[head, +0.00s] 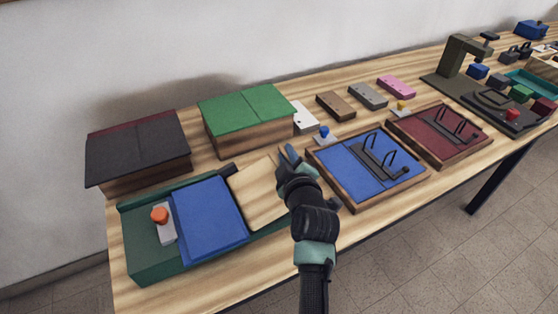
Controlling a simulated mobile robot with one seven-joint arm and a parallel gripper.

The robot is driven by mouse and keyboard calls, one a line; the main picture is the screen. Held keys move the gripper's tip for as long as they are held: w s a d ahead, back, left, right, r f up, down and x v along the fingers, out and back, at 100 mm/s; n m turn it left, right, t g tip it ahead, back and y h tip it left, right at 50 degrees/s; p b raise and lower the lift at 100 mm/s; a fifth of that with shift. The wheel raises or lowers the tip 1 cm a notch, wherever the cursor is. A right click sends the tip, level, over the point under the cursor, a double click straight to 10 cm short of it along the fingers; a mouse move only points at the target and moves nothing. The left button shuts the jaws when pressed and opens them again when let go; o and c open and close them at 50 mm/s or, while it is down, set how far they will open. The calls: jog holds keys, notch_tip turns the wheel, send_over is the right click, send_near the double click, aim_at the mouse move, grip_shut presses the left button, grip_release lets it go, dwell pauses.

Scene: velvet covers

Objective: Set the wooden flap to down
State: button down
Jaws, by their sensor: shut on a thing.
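The wooden flap (257,192) is a pale wood panel at the right end of a long green base (150,258). It lies beside a blue cover (209,220) on the same base. It looks close to flat, but its exact tilt cannot be told from this one view. My gripper (288,156) is at the flap's right edge and is shut on it. The fingers and the wrist hide the grip and part of that edge.
An orange knob (159,215) stands on the base's left part. A blue-lined tray (375,181) with black handles lies close to the right of my gripper. Behind are a green-lidded box (247,112) and a dark-lidded box (137,148). A blue-topped knob (324,132) stands nearby.

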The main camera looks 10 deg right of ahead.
jog(key=shift+w+d+f+m+g+y+b, duration=0.1)
jog(key=shift+d+f+m+y+b, duration=0.1)
jog(key=shift+f+m+b, duration=0.25)
jog(key=shift+w+d+f+m+g+y+b, duration=0.15)
jog(key=shift+d+f+m+b, duration=0.15)
jog(key=shift+f+b, duration=0.35)
jog(key=shift+d+f+m+g+y+b, duration=0.15)
jog(key=shift+f+m+b, duration=0.25)
jog(key=shift+f, duration=0.2)
jog(key=c, duration=1.2)
grip_release()
jog(key=shift+f, duration=0.1)
jog(key=shift+o, duration=0.3)
jog(key=shift+f, duration=0.15)
jog(key=v, duration=1.3)
jog(key=shift+w, duration=0.1)
